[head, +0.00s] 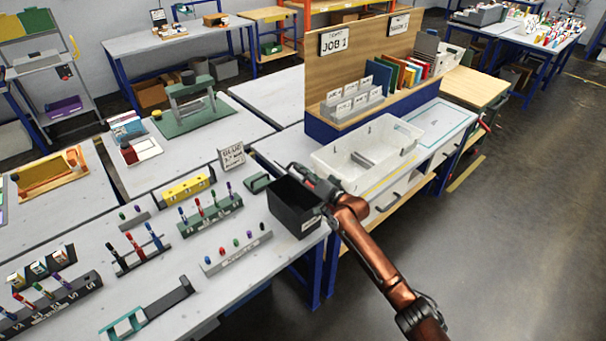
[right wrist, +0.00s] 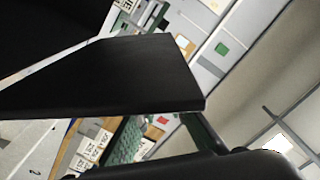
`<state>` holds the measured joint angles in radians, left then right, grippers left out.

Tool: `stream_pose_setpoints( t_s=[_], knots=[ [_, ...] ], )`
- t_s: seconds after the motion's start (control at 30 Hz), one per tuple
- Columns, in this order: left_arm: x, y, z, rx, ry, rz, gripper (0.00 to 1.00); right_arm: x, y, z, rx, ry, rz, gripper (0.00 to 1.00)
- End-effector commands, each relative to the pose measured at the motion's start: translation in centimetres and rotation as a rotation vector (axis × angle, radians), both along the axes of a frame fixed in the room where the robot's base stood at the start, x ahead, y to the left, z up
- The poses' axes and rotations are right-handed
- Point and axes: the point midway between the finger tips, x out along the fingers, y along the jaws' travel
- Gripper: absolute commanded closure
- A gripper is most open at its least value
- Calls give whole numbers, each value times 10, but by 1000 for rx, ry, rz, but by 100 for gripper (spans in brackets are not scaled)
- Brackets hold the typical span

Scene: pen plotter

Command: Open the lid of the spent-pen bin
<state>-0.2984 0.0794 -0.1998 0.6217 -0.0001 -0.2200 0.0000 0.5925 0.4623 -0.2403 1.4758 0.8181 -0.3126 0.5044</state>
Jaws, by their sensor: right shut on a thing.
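The spent-pen bin (head: 296,212) is a black box with a pale label low on its front, at the right end of the near workbench. Its dark inside shows from above in the head view. My right gripper (head: 304,177) is at the bin's back right top edge, its fingers partly hidden against the dark bin. In the right wrist view a flat black panel (right wrist: 120,75), which looks like the bin's lid, lies close to the camera. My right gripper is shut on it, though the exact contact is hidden. My left gripper is not in view.
A white tray (head: 362,156) stands behind and right of the bin. Pen racks (head: 210,209) and a grey pen strip (head: 237,251) stand on the near bench. Open floor lies to the right.

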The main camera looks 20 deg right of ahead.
Motion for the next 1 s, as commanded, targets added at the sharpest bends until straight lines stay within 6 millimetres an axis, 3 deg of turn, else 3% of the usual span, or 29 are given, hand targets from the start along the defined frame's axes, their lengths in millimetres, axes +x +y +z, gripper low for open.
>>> stream_pose_setpoints(
  t_s=[0.4, 1.0],
  knots=[
    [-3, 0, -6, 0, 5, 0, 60, 16, -36, 4, 305, 134, -4, 100],
    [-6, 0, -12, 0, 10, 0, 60, 23, -51, 1, 450, 203, -3, 100]
  ],
)
